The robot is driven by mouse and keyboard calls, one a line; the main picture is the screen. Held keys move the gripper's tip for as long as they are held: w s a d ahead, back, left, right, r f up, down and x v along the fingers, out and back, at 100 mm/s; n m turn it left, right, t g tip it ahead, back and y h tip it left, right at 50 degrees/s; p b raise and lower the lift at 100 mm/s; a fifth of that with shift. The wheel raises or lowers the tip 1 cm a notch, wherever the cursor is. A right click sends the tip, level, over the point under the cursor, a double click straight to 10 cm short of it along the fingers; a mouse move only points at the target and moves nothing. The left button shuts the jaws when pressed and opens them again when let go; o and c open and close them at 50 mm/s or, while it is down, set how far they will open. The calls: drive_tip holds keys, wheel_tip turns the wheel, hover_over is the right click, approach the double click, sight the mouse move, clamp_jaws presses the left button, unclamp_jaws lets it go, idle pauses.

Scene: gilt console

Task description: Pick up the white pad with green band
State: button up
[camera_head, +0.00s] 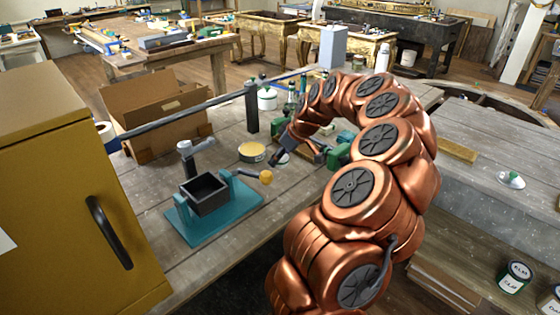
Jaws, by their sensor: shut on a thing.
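My copper-coloured arm reaches over the near workbench, and my gripper (278,158) is at its far end, small and dark, beside a round tin with a yellow lid (252,151). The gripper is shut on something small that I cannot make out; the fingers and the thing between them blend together. A small white, flat, rounded thing with green on it (510,179) lies on the grey table at the right, well apart from my gripper. It may be the white pad with green band, but it is too small to be sure.
A dark open box on a teal stand (188,228) with a yellow knob stands left of my gripper. A cardboard box (150,108), a dark post (251,107) and bottles are behind. A mustard cabinet (75,200) blocks the left. The right table (475,130) is mostly clear.

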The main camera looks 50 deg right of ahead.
drive_tip(key=s+a+b, duration=0.1)
drive_tip(key=s+a, duration=0.2)
drive_tip(key=s, duration=0.1)
drive_tip(key=s+a+r+b, duration=0.1)
drive_tip(key=s+a+b, duration=0.1)
drive_tip(key=s+a, duration=0.1)
drive_tip(key=s+a+b, duration=0.2)
drive_tip(key=s+a, duration=0.1)
drive_tip(key=s, duration=0.2)
drive_tip(key=shift+a+r, duration=0.15)
drive_tip(key=shift+a, duration=0.2)
drive_tip(key=o, duration=0.3)
drive_tip(key=c, duration=0.4)
idle(0.8)
